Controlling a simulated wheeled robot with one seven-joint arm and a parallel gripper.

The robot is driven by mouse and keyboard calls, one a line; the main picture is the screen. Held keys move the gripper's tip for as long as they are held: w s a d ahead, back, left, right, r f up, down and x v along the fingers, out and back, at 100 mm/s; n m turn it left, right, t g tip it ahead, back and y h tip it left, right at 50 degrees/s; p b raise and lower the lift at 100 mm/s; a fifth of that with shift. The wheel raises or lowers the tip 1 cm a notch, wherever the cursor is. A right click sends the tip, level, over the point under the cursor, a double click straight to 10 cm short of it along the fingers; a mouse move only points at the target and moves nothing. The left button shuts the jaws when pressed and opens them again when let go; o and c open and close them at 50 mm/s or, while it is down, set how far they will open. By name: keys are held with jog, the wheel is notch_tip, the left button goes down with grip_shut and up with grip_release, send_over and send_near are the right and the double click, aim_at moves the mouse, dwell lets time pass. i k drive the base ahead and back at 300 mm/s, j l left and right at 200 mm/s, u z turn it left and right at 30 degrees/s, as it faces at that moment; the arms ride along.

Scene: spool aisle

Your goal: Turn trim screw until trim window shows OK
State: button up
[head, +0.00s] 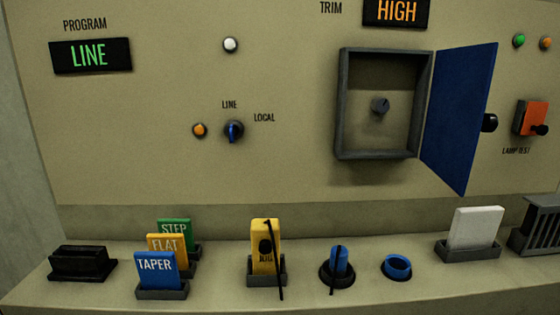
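The trim screw (380,106) is a small dark grey knob at the back of a grey-framed recessed box (343,105) on the beige panel. The box's blue door (458,118) stands open, swung out to the right. Above it, the trim window (397,11) shows HIGH in orange letters, with the label TRIM to its left. My gripper is not in view.
A blue selector switch (234,131) sits left of the box, and an orange lamp-test switch (531,118) sits right of the door. The ledge below holds STEP, FLAT and TAPER cards (156,269), a yellow tag (265,240), a blue plug (339,262) and a white card (476,230).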

aim_at(379, 104)
jog(key=i+l+u, duration=0.15)
jog(key=l+u, duration=0.2)
jog(key=l, duration=0.5)
jog(key=l+u, duration=0.3)
jog(key=l, duration=0.6)
jog(key=l+u, duration=0.35)
jog(key=l, duration=0.55)
